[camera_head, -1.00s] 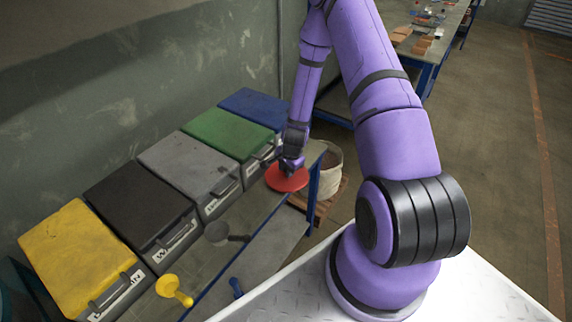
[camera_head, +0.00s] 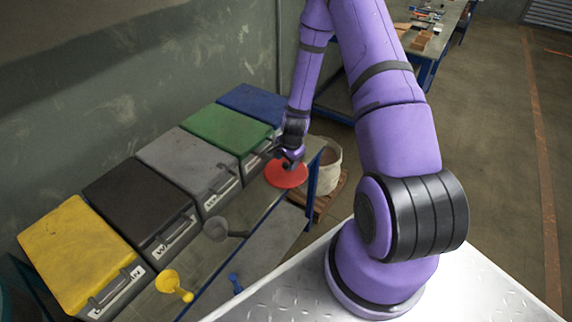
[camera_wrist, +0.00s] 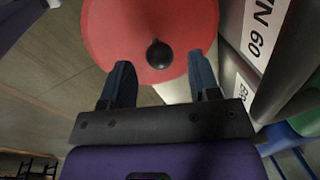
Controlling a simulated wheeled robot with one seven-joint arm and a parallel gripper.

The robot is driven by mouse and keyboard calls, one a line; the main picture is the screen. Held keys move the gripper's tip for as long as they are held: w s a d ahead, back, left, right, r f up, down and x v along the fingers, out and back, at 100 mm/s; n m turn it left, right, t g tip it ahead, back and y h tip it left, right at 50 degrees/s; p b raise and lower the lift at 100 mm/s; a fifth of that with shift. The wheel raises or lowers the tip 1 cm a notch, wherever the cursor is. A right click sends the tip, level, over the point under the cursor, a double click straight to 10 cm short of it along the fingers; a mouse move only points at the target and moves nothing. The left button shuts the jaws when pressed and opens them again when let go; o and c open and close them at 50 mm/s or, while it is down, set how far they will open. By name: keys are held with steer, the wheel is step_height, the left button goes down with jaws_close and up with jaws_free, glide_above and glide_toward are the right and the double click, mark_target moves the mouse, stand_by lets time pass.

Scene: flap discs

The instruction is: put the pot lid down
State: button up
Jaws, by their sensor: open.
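The pot lid (camera_head: 287,175) is a red disc that lies flat on the bench top near its far end, in front of the green and blue cases. In the wrist view the lid (camera_wrist: 110,30) fills the top middle, with its round black knob (camera_wrist: 159,54) at the centre. My gripper (camera_wrist: 160,75) is open, its two dark fingers apart on either side of and just short of the knob, touching nothing that I can see. In the head view my gripper (camera_head: 290,158) is just above the lid and hides its knob.
Yellow (camera_head: 75,255), black (camera_head: 138,203), grey (camera_head: 187,162), green (camera_head: 226,130) and blue (camera_head: 252,103) cases line the wall side of the bench. A yellow scoop (camera_head: 172,283) and a grey scoop (camera_head: 217,229) lie nearer. A pale bucket (camera_head: 328,168) stands beyond the bench end.

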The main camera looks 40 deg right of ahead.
step_height(320, 180, up, 9)
steer(key=s, duration=0.2)
step_height(320, 180, up, 13)
steer(key=n, duration=0.4)
glide_above(290, 174)
steer(key=a, duration=0.4)
steer(key=s+a+r+n+t, duration=0.1)
steer(key=s+a+r+n, duration=0.1)
steer(key=r, duration=0.5)
steer(key=s+a+r+n+t, duration=0.1)
steer(key=s+a+r+n, duration=0.15)
steer(key=r, duration=0.45)
steer(key=s+a+r+n, duration=0.2)
steer(key=s+r+n, duration=0.2)
steer(key=s+r, duration=0.3)
steer(key=s+a+r+n+t, duration=0.1)
steer(key=s+a+r+n, duration=0.2)
steer(key=s+r, duration=0.4)
steer(key=s, duration=0.6)
steer(key=shift+r+n, duration=0.25)
steer(key=shift+n, duration=0.1)
steer(key=shift+w, duration=0.1)
